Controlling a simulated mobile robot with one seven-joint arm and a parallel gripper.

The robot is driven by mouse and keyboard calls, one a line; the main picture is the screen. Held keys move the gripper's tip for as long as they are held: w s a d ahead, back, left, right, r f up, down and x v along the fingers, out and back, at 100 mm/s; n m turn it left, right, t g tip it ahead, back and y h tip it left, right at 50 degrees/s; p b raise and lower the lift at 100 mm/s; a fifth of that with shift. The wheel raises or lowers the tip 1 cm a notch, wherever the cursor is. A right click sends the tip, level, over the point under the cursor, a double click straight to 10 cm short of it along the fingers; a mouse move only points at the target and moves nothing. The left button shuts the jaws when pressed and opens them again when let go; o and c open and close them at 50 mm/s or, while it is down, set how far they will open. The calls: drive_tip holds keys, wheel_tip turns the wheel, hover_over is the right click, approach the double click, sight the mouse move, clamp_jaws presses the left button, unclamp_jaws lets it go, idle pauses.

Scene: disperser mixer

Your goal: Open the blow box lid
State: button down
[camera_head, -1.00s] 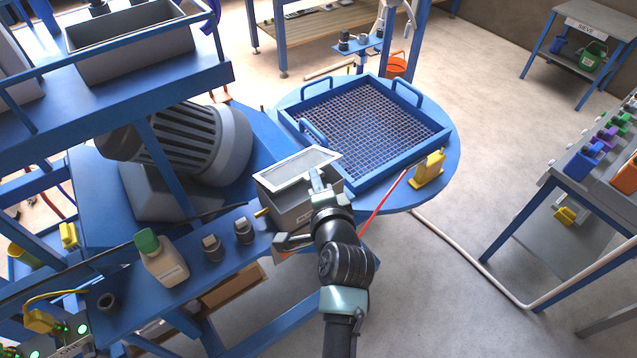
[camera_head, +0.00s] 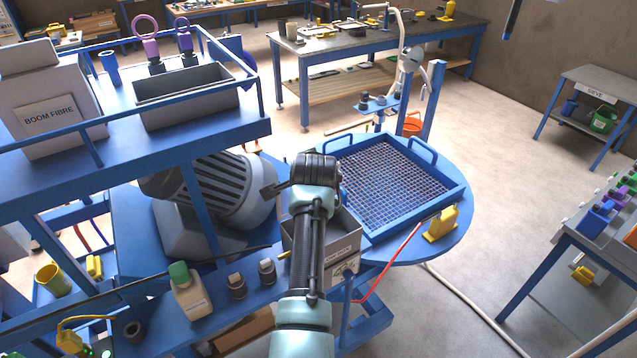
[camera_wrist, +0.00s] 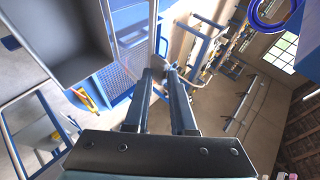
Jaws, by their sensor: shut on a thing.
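The grey blow box (camera_head: 328,248) stands on the blue bench beside the round sieve table in the head view, partly hidden by my arm. Its lid is hidden behind my arm there. In the wrist view the grey open inside of the box (camera_wrist: 70,40) shows at upper left. The lid (camera_wrist: 130,35), a clear panel with a pale frame, stands raised beside it. My gripper (camera_wrist: 163,72) is shut on the lid's edge; its two fingers reach up from the dark palm. In the head view my wrist is above the box and hides the fingertips.
A blue-framed sieve (camera_head: 385,185) lies right of the box, with a yellow block (camera_head: 441,224) near it. A ribbed motor (camera_head: 225,190) is at left. A green-capped bottle (camera_head: 190,292) and two small dark pots stand in front. Shelving rises at upper left.

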drive_tip(key=shift+w+a+r+g+b, duration=0.1)
drive_tip(key=shift+w+a+g+b, duration=0.05)
drive_tip(key=shift+w+a+b, duration=0.4)
drive_tip(key=shift+w+a+r+g+b, duration=0.1)
drive_tip(key=shift+w+a+g+b, duration=0.2)
drive_tip(key=shift+w, duration=0.35)
drive_tip(key=shift+a, duration=0.1)
drive_tip(key=c, duration=0.9)
unclamp_jaws()
drive_tip(key=b+v, duration=0.3)
drive_tip(key=v, duration=1)
drive_tip(key=shift+s+f, duration=0.1)
drive_tip(key=shift+f, duration=0.1)
